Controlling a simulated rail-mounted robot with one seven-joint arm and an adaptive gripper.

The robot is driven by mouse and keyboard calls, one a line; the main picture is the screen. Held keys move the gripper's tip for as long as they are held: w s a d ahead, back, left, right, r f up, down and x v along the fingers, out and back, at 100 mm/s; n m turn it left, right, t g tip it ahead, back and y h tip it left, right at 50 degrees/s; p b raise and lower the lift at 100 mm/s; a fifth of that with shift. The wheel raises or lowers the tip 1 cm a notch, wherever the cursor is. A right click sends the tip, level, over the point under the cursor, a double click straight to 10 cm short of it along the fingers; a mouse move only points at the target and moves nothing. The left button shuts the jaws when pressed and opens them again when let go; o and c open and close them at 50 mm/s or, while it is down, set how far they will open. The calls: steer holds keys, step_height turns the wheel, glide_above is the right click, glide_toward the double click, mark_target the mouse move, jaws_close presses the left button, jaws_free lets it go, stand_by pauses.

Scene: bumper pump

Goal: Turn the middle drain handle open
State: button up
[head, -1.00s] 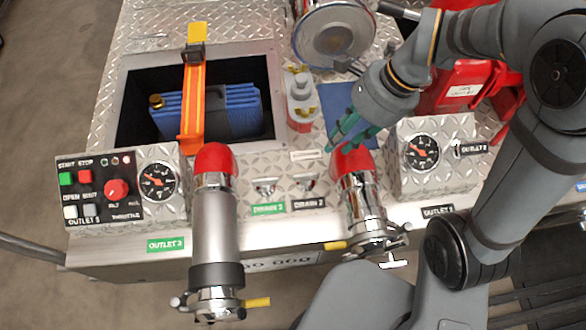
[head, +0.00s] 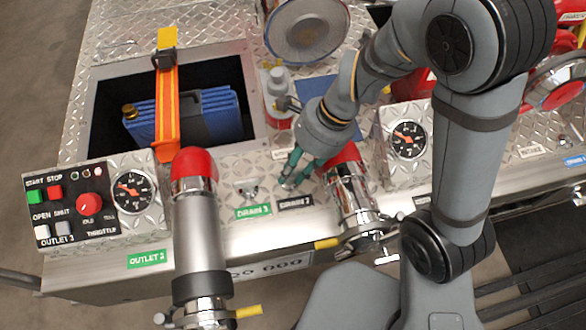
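The DRAIN 2 handle stands on the front ledge behind its black label (head: 295,202); my gripper's fingers now cover most or all of it. To its left is the DRAIN 3 handle (head: 248,191), small and metallic, above a green label (head: 253,212). No third drain handle is clear in view. My gripper (head: 288,183) points down with its teal fingers parted, its tips at the DRAIN 2 spot. Whether the fingers touch the handle is hidden.
A red-capped chrome outlet pipe (head: 350,195) stands close to the right of my gripper. Another red-capped pipe (head: 198,225) stands to the left, beyond DRAIN 3. A gauge panel (head: 408,142) is at the right, and a control panel (head: 70,205) at the far left.

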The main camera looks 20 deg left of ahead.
jaws_close()
stand_by(0.3)
steer(key=shift+n, duration=0.3)
steer(key=n+p, duration=0.1)
steer(key=n+g+h+p, duration=0.1)
steer(key=n, duration=0.1)
steer(key=shift+w+a+r+n, duration=0.1)
steer(key=shift+w+r+n, duration=0.05)
steer(key=shift+n, duration=0.15)
steer(key=n+h+p, duration=0.1)
steer(key=n, duration=0.2)
steer(key=shift+w+n+g, duration=0.1)
steer(key=shift+n+g, duration=0.2)
steer(key=shift+g, duration=0.1)
steer(key=n+h+p, duration=0.1)
steer(key=n, duration=0.1)
steer(key=n+h+p, duration=0.1)
steer(key=n+p, duration=0.1)
steer(key=n, duration=0.1)
steer(key=shift+a+h, duration=0.2)
steer(key=shift+h, duration=0.1)
steer(key=n+h+p, duration=0.1)
steer(key=n, duration=0.4)
steer(key=shift+w+a+t+h+p, duration=0.1)
steer(key=shift+a+t+h+p, duration=0.05)
steer(key=shift+t+h+p, duration=0.25)
